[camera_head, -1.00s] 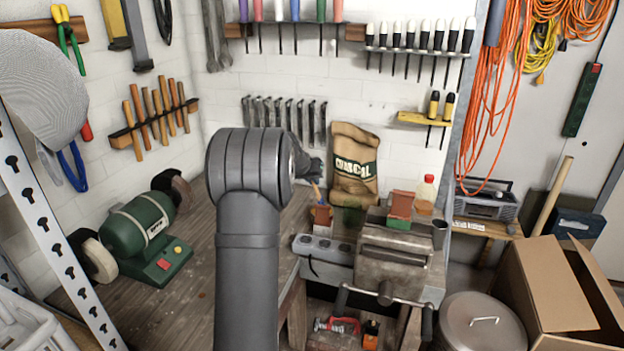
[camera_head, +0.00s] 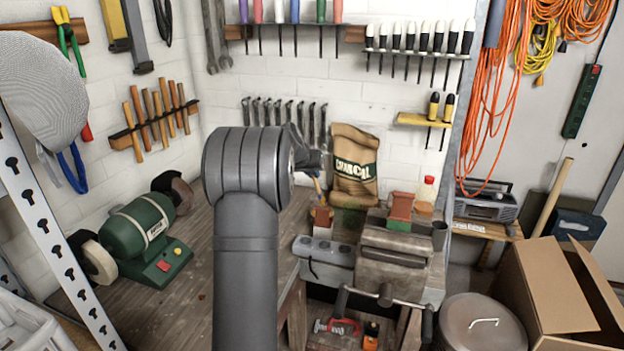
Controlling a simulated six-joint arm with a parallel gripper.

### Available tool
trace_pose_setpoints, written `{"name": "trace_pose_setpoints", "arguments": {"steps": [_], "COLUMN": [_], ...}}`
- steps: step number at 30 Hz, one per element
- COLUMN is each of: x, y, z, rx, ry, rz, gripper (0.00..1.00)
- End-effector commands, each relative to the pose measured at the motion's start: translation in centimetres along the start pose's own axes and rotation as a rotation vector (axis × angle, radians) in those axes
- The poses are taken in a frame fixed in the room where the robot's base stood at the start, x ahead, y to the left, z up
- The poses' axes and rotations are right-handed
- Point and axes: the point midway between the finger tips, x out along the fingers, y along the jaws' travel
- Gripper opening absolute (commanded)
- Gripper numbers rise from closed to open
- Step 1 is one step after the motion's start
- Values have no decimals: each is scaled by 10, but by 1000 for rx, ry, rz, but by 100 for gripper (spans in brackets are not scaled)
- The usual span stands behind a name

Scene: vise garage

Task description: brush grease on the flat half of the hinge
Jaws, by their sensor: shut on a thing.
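My gripper (camera_head: 313,161) is partly hidden behind my own arm, above the back of the workbench. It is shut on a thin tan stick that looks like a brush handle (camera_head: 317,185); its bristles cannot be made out. A small reddish-brown pot (camera_head: 321,214) stands just below the stick, left of the vise. The grey vise (camera_head: 393,245) sits at the bench's front right corner. A red block with a green lower part (camera_head: 400,208) stands at the vise's top. I cannot clearly make out a hinge or its flat half.
A charcoal sack (camera_head: 354,167) stands behind the vise. A green bench grinder (camera_head: 140,232) is at left. Bare bench lies between grinder and arm.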

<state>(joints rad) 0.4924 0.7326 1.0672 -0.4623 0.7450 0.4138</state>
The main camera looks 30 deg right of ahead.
Motion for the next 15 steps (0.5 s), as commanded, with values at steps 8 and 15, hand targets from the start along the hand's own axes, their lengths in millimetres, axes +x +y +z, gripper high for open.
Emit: {"name": "trace_pose_setpoints", "arguments": {"steps": [8,15], "x": [-18,-29], "y": [5,8], "z": [-15,-24], "rx": [0,0], "ry": [2,1], "rz": [0,-1], "gripper": [0,0]}}
